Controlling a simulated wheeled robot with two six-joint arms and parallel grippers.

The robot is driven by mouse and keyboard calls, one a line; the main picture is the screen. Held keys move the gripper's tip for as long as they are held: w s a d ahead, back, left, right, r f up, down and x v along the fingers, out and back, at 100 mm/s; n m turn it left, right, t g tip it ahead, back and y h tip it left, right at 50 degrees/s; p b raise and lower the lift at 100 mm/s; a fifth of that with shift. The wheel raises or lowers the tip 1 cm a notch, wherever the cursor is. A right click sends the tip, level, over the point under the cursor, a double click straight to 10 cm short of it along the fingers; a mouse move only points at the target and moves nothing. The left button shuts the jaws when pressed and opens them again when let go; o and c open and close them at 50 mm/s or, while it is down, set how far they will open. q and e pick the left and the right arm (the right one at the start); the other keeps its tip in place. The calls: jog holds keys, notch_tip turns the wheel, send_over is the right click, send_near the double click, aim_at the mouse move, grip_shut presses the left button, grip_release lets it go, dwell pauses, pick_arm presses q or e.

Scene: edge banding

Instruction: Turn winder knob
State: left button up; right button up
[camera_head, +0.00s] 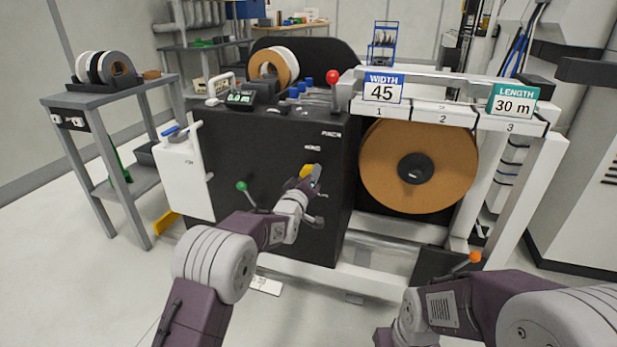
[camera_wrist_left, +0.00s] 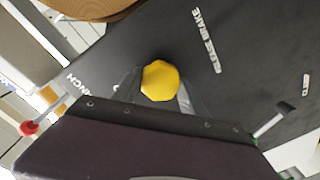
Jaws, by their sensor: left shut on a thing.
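The yellow winder knob (camera_head: 306,170) is on the front of the black machine panel (camera_head: 258,160). My left gripper (camera_head: 313,173) is at the knob, partly covering it in the head view. In the left wrist view the round, faceted yellow knob (camera_wrist_left: 160,79) sits between the two grey fingers of my left gripper (camera_wrist_left: 160,92), which is shut on it. My right arm is at the lower right of the head view; its gripper is out of the picture.
A red-topped lever (camera_head: 333,78) stands above the panel, and a green-topped lever (camera_head: 242,187) is left of my left wrist. A large brown roll (camera_head: 418,165) hangs right of the panel. An orange-topped lever (camera_head: 475,257) is near my right arm.

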pick_arm(q)
jog(key=o, duration=1.4)
jog(key=shift+c, duration=0.2)
jog(key=p+v, duration=0.3)
jog(key=v, duration=0.6)
